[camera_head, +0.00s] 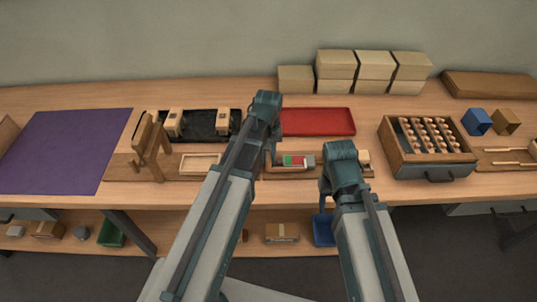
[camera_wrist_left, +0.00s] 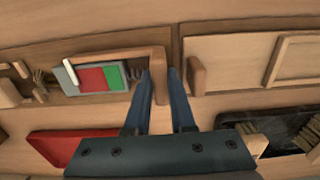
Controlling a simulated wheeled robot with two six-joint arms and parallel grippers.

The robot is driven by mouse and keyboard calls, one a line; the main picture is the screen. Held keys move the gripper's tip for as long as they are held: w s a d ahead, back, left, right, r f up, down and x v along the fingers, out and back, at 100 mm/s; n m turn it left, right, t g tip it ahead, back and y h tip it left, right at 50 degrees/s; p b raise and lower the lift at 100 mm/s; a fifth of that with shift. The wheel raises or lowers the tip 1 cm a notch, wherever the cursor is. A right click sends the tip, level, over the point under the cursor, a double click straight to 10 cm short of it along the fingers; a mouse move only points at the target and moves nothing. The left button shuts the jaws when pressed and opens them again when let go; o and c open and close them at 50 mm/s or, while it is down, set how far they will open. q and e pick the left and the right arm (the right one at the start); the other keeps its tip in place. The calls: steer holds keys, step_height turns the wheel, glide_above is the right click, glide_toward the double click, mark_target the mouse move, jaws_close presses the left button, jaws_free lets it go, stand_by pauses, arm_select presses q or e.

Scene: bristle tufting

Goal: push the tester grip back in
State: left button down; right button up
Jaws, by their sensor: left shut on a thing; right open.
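The tester (camera_head: 294,161) is a small block with green, red and grey faces, set in a wooden frame at the bench's middle front. In the left wrist view, the tester (camera_wrist_left: 92,78) lies left of my fingers, its green end nearest them. The tester grip (camera_wrist_left: 160,82), an upright wooden piece at the frame's end, stands between the fingers of my left gripper (camera_wrist_left: 160,76), which is shut on it. In the head view, my left gripper (camera_head: 274,155) reaches down beside the tester and hides the grip. My right gripper (camera_head: 325,188) is open and empty, right of the tester near the bench edge.
A red tray (camera_head: 318,122) lies behind the tester, and a black tray (camera_head: 203,126) with wooden brushes is to the left. A wooden stand (camera_head: 150,147) and purple mat (camera_head: 67,150) are farther left. A pegged box (camera_head: 430,160) stands to the right.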

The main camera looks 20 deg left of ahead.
stand_by(0.7)
arm_select(q)
steer(key=d, duration=0.1)
steer(key=w+d, duration=0.1)
steer(key=d, duration=0.3)
steer(key=shift+w+d, duration=0.2)
steer(key=shift+w, duration=0.1)
steer(key=c, duration=0.8)
jaws_free()
steer(key=shift+o, duration=0.2)
step_height(320, 180, up, 14)
steer(key=p, duration=1.4)
steer(key=shift+f, duration=0.1)
